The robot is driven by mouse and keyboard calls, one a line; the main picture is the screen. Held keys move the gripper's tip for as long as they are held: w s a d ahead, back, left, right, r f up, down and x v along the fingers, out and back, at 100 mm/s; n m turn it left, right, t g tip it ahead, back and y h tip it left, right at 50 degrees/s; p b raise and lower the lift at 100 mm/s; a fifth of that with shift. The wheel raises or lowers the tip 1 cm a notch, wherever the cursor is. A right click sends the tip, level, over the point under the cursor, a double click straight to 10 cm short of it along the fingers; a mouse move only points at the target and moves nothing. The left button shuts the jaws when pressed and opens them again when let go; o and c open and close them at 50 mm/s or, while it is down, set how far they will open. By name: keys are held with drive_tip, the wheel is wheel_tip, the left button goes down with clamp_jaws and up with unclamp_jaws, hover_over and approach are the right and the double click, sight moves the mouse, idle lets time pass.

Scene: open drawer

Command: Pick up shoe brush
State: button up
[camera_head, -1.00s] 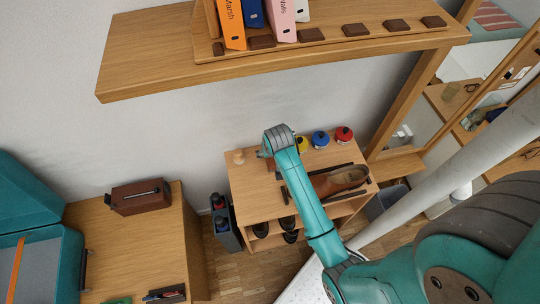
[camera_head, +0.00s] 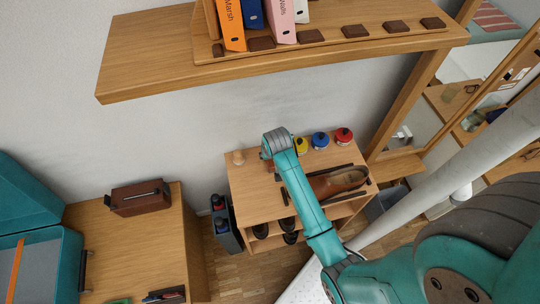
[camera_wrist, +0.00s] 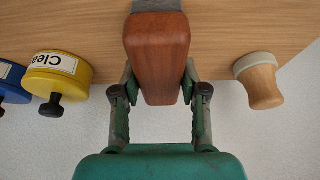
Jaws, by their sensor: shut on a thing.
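The shoe brush (camera_wrist: 158,62), a reddish-brown wooden block with a pale bristle side at the top edge of the picture, shows in the wrist view. My gripper (camera_wrist: 158,88) is shut on it, with one finger against each long side. The bristle end is partly cut off, so I cannot tell whether it touches the shelf top.
A yellow tin (camera_wrist: 58,75) and blue tin (camera_wrist: 12,82) stand left of the brush in the wrist view; a small wooden-handled brush (camera_wrist: 260,80) stands right. A red tin (camera_head: 343,136) and brown shoe (camera_head: 338,182) share the shelf top. A wall shelf (camera_head: 280,60) hangs above.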

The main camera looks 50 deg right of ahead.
drive_tip(key=shift+r, duration=0.1)
drive_tip(key=shift+s+a+r, duration=0.1)
drive_tip(key=shift+r, duration=0.1)
wheel_tip(320, 180, up, 6)
drive_tip(key=shift+r, duration=0.2)
drive_tip(key=s+a, duration=1.1)
drive_tip(key=s, duration=0.5)
drive_tip(key=shift+s, duration=0.15)
drive_tip(key=o, duration=0.6)
drive_tip(key=c, duration=0.4)
